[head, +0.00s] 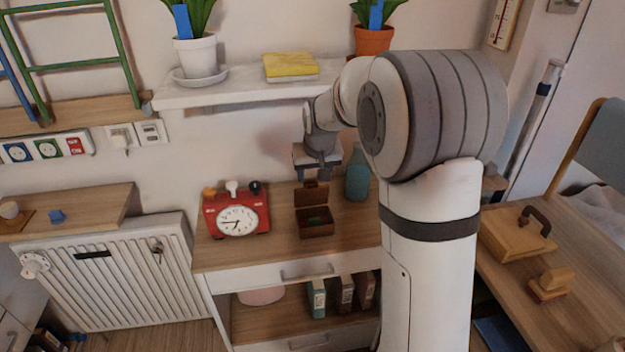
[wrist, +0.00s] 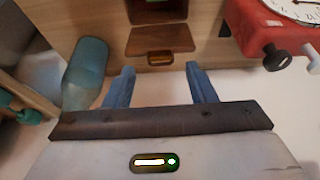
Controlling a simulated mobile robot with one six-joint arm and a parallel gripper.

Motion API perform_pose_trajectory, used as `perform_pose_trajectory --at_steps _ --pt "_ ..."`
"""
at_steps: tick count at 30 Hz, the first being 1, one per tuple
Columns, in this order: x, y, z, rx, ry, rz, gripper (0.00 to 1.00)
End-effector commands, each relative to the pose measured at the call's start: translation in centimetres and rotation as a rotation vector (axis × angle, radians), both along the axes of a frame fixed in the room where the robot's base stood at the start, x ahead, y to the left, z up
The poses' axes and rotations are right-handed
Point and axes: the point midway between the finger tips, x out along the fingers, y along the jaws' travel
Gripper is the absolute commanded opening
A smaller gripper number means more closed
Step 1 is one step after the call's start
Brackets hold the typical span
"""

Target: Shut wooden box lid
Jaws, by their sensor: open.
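The box body (wrist: 155,12) is partly cut off by the top edge. My gripper (wrist: 160,68) is open and empty, its blue fingers either side of the latch. In the head view my gripper (head: 318,165) is above and behind the box; its fingertips are hard to make out.
A red alarm clock (head: 237,212) stands left of the box. A teal bottle (head: 357,178) stands close on its right, and also shows in the wrist view (wrist: 86,72). A white shelf (head: 225,92) with plants and books hangs above. The cabinet top in front is clear.

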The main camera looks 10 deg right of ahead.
Motion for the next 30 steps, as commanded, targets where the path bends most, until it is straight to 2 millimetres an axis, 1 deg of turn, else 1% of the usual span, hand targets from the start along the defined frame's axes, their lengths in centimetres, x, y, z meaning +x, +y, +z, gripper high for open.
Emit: perform_pose_trajectory --at_steps 1,3,7,11,18,30 --pt "0.3 0.0 -0.9 0.0 0.002 0.0 0.51" --pt "0.7 0.0 -1.8 0.0 0.003 0.0 0.51" --pt "1.2 0.0 -3.0 0.0 0.002 0.0 0.51" --pt "1.4 0.0 -3.5 0.0 -0.001 0.0 0.51" --pt "1.4 0.0 -3.5 0.0 -0.001 0.0 0.5" --pt "1.4 0.0 -3.5 0.0 0.0 0.0 0.17"
